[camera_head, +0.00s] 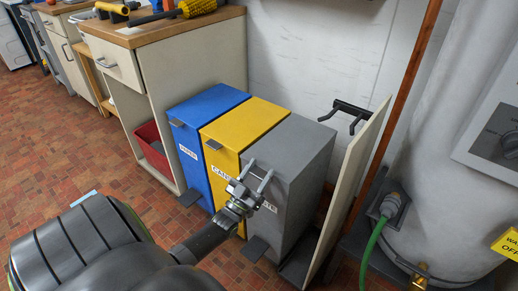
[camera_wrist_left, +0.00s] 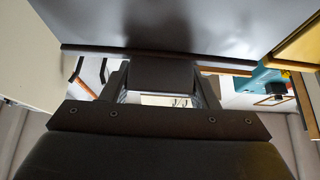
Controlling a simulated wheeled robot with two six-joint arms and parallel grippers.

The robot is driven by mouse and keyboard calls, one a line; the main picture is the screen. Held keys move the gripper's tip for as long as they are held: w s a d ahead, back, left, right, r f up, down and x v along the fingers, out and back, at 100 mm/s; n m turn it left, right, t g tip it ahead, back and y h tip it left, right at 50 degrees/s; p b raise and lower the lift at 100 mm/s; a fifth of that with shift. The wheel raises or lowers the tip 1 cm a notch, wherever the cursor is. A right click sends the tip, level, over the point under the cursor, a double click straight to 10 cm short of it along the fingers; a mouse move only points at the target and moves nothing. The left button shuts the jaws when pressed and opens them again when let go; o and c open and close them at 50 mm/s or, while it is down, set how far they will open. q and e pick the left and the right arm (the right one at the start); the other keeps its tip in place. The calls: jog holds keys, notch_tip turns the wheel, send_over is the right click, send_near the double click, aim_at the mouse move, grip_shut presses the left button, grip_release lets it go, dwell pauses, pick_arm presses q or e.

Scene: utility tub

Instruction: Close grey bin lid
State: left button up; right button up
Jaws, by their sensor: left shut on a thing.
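The grey bin (camera_head: 300,190) stands at the right end of a row of three bins. Its grey lid (camera_head: 296,137) looks flat on top, about level with the lids beside it; I cannot tell whether a small gap is left at its front edge. My left gripper (camera_head: 260,170) is at the upper front of the grey bin. In the left wrist view its fingers (camera_wrist_left: 162,88) are on either side of the lid's dark front tab (camera_wrist_left: 163,73), and it is shut on it. The gripper partly hides the bin's label. My right gripper is not in view.
The yellow bin (camera_head: 243,122) and blue bin (camera_head: 207,103) stand close on the left, beside a cabinet (camera_head: 195,60). A thin upright panel (camera_head: 350,180) stands close on the right, with a large white tank (camera_head: 440,170) beyond it. Tiled floor (camera_head: 100,160) lies open in front.

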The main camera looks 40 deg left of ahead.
pick_arm(q)
jog(key=shift+s+f, duration=0.1)
jog(key=shift+f, duration=0.1)
jog(key=o, duration=1.2)
jog(key=shift+c, duration=0.2)
jog(key=shift+o, duration=1.2)
jog(key=shift+r, duration=0.15)
jog(key=b+v, duration=0.1)
jog(key=v, duration=1.6)
jog(key=shift+s, duration=0.2)
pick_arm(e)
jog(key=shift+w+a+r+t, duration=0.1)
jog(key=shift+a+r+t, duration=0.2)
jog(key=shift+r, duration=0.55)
pick_arm(q)
jog(key=shift+d, duration=0.1)
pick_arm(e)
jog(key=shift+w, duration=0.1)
